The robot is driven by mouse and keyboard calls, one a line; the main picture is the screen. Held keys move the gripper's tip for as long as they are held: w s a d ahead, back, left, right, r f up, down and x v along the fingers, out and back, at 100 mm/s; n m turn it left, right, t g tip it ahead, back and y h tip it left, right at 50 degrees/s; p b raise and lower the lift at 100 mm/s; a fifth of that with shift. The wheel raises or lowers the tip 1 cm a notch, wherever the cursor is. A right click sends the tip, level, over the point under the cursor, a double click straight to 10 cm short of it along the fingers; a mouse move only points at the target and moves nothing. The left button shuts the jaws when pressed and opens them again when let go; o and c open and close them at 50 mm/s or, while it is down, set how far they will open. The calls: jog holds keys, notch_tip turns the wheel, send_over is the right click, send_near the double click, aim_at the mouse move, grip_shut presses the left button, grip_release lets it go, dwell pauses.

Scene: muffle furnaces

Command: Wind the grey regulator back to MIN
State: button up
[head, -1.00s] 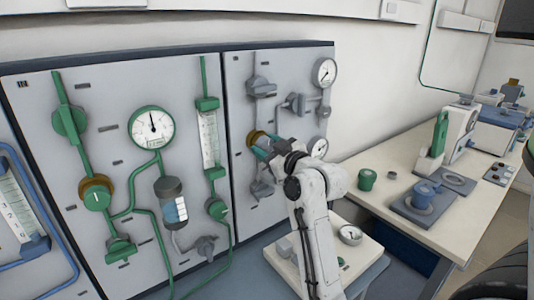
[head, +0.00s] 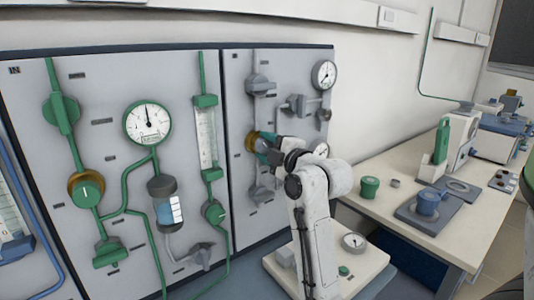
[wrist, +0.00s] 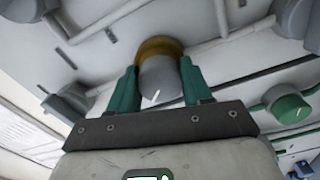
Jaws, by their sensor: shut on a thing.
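The grey regulator (wrist: 160,80) is a round knob with a white pointer line on its face and a brass collar (wrist: 158,48) behind it. In the wrist view its pointer slants toward the lower left. My gripper (wrist: 160,88) has its two green fingers shut on the knob, one on each side. In the head view my gripper (head: 264,150) is at the grey-piped right panel, hiding most of the knob. The brass collar (head: 250,142) shows at its left. I cannot read any MIN mark.
The grey pipework carries a round gauge (head: 324,74) and grey valves (head: 258,84) above my gripper. A green-piped panel with its own gauge (head: 148,122) and brass-collared green regulator (head: 86,189) stands left. A bench (head: 385,215) with lab items is at the right.

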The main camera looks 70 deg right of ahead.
jog(key=n+b, duration=0.1)
jog(key=n, duration=0.1)
jog(key=n+b, duration=0.2)
jog(key=n, duration=0.1)
jog(key=shift+f+n, duration=0.2)
jog(key=shift+n, duration=0.1)
jog(key=shift+r+n+b, duration=0.1)
jog(key=shift+n+b, duration=0.9)
jog(key=shift+n, duration=0.9)
jog(key=shift+r, duration=0.1)
jog(key=o, duration=1)
jog(key=shift+o, duration=0.2)
jog(key=p+v, duration=0.5)
jog(key=v, duration=0.3)
jog(key=shift+r+n, duration=0.3)
jog(key=p, duration=0.5)
jog(key=shift+s+a+p, duration=0.25)
jog(key=shift+s+p, duration=0.15)
